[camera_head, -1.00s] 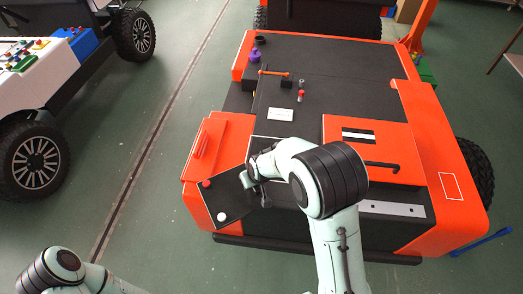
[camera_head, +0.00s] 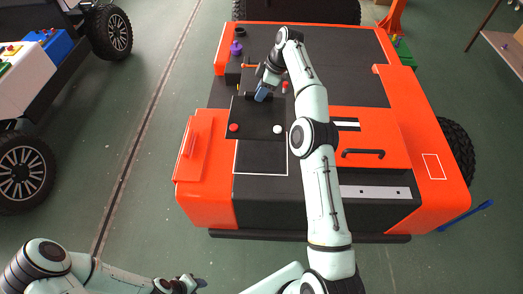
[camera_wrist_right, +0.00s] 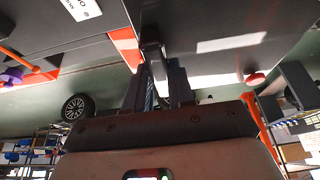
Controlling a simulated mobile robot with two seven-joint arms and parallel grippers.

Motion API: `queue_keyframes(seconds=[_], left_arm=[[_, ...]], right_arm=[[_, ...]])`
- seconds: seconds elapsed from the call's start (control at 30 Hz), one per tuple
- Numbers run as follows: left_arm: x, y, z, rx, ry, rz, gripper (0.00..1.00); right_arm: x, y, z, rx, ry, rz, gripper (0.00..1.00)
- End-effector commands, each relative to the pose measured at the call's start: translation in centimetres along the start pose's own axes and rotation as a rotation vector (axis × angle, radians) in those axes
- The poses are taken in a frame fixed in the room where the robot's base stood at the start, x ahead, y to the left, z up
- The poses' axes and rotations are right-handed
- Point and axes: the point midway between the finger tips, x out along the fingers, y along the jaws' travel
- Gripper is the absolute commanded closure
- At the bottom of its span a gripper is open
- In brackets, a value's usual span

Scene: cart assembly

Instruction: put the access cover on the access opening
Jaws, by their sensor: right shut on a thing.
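The access cover (camera_head: 248,118) is a dark flat plate with a red knob at its left and a white knob at its right. My right gripper (camera_head: 264,92) is shut on it near its far edge, and dark fingers (camera_wrist_right: 160,88) show closed on a dark handle in the right wrist view. The cover is over the cart's dark top, overlapping the far part of a white-outlined rectangle (camera_head: 261,173), apparently the access opening. I cannot tell the gap beneath the cover. My left gripper (camera_head: 190,284) is at the bottom edge, away from the cart; its jaw state is unclear.
The orange cart body (camera_head: 203,165) surrounds the dark top. A purple knob (camera_head: 236,47) and a black knob (camera_head: 240,32) stand beyond the cover. A black handle (camera_head: 363,153) lies right of my right arm. A blue bar (camera_head: 467,215) is at the right.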

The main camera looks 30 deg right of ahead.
Motion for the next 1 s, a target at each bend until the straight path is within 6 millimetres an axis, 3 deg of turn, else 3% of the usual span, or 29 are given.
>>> queue_keyframes(seconds=[0.23,0.47,0.8,1.0], left_arm=[[-0.1,0.0,-0.1,0.000,0.001,0.000,0.57],[0.0,0.0,-0.1,0.000,0.001,0.000,0.57],[0.0,0.0,-0.1,0.000,0.001,0.000,0.57],[0.0,0.0,-0.1,0.000,0.001,0.000,0.57]], right_arm=[[-0.6,0.1,0.9,-0.015,0.001,-0.008,1.00],[1.4,0.1,1.9,-0.013,-0.001,-0.010,1.00],[9.7,0.1,5.2,-0.011,0.000,-0.011,1.00],[13.0,0.2,6.5,-0.013,0.001,-0.008,1.00]])
